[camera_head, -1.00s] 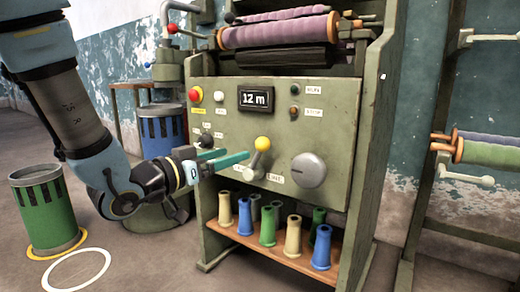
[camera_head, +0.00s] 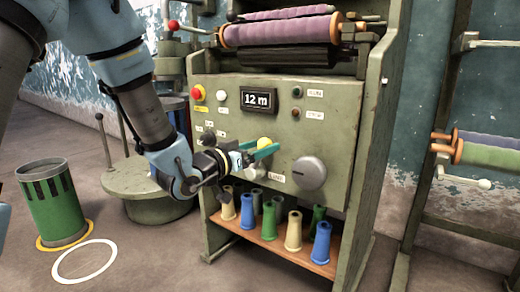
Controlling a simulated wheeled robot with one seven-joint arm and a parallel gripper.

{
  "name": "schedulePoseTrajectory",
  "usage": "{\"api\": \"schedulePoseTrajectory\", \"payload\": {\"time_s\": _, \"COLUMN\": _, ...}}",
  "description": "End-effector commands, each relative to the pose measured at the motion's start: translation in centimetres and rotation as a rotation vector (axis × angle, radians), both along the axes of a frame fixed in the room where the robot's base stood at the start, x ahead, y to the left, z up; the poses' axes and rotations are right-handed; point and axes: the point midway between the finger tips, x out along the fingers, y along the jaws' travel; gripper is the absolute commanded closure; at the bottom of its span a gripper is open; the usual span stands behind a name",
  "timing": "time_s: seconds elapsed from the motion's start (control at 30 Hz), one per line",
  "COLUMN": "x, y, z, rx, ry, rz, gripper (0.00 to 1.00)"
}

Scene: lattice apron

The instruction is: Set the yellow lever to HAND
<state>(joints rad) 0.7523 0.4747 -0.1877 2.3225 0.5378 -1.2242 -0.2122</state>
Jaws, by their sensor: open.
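The yellow lever (camera_head: 264,142) is on the front panel of the green machine (camera_head: 335,135), left of a large grey knob (camera_head: 309,173). Only its yellow ball top shows clearly; my gripper hides most of its stem. My gripper (camera_head: 268,148) is open, with its teal fingers reaching to the lever's ball. The ball appears between or just behind the fingers; I cannot tell whether they touch it.
A red button (camera_head: 197,93), a white button (camera_head: 222,97) and a "12 m" display (camera_head: 258,100) sit above on the panel. Several coloured spools stand on a wooden shelf (camera_head: 283,247) below. A green bin (camera_head: 50,205) stands on the floor at left.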

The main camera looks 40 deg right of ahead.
Motion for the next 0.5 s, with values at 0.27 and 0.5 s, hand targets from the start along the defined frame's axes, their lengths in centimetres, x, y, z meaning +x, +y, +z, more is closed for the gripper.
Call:
{"api": "schedulePoseTrajectory", "payload": {"time_s": 0.27, "x": 0.01, "y": -0.18, "z": 0.01, "rx": 0.001, "ry": 0.001, "rz": 0.0, "gripper": 0.21}}
{"api": "schedulePoseTrajectory", "payload": {"time_s": 0.5, "x": 0.01, "y": -0.16, "z": 0.02, "rx": 0.001, "ry": 0.001, "rz": 0.0, "gripper": 0.46}}
